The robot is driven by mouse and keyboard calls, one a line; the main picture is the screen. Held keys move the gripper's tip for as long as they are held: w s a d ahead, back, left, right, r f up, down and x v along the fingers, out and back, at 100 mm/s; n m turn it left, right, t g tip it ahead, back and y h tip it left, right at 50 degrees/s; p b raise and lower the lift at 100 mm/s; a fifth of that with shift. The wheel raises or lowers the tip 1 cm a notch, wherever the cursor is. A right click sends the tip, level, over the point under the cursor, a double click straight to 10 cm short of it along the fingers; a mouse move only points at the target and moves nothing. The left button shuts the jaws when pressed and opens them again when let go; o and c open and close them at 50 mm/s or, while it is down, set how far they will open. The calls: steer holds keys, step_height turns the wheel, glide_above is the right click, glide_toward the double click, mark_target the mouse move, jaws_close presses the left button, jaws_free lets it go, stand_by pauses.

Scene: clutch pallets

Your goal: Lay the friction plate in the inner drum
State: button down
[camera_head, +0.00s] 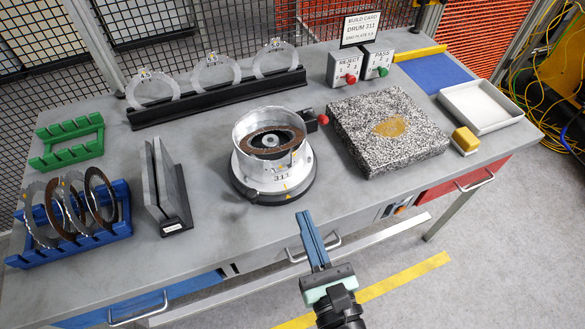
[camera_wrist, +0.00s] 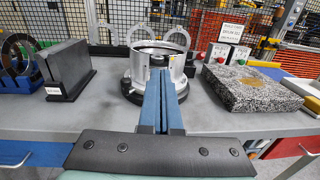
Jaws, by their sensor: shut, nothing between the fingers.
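The drum (camera_head: 246,165), a silver cup marked 311, stands upright on a dark round base at mid-bench; it also shows in the wrist view (camera_wrist: 141,71). A brown ring-shaped friction plate (camera_head: 288,149) is inside the drum wall, around a central hub. I cannot tell whether it sits flat or fully down. My gripper (camera_head: 304,215) is in front of the drum, above the bench's front edge, with its blue fingers together and empty. In the wrist view the shut fingers (camera_wrist: 160,78) point at the drum and hide part of its front.
A blue rack (camera_head: 98,238) at left holds several brown and steel rings. A green rack (camera_head: 70,146), dark upright plates (camera_head: 160,190), a black ring stand (camera_head: 225,98), a speckled stone block (camera_head: 370,150) and a white tray (camera_head: 478,122) surround the drum. The front bench is clear.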

mark_target(277, 151)
steer(key=p+x, duration=0.2)
steer(key=x, duration=1.2)
steer(key=shift+p, duration=0.35)
steer(key=shift+w+a+r, duration=0.2)
steer(key=shift+w+a, duration=0.05)
steer(key=shift+w, duration=0.15)
steer(key=shift+s, duration=0.1)
